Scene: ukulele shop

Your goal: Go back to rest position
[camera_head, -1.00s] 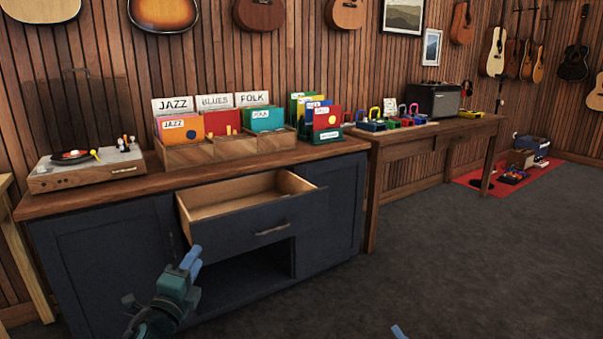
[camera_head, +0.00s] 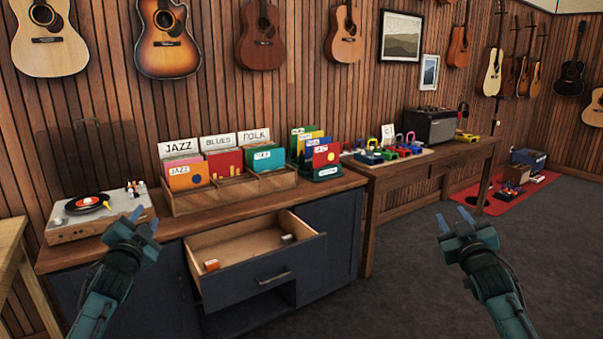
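My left gripper (camera_head: 144,215) is raised at the left, in front of the cabinet and just right of the record player. Its two blue fingertips stand apart with nothing between them. My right gripper (camera_head: 454,218) is raised at the right, over the dark floor in front of the side table. Its fingertips are also apart and empty. Both forearms come up from the bottom of the view, roughly mirrored. Neither gripper appears to touch anything.
A dark blue cabinet's drawer (camera_head: 268,272) stands open between my arms, with small items inside. On top are a record player (camera_head: 98,214) and wooden record bins (camera_head: 235,190). A wooden table (camera_head: 421,157) stands right of it. Floor (camera_head: 390,290) ahead right is clear.

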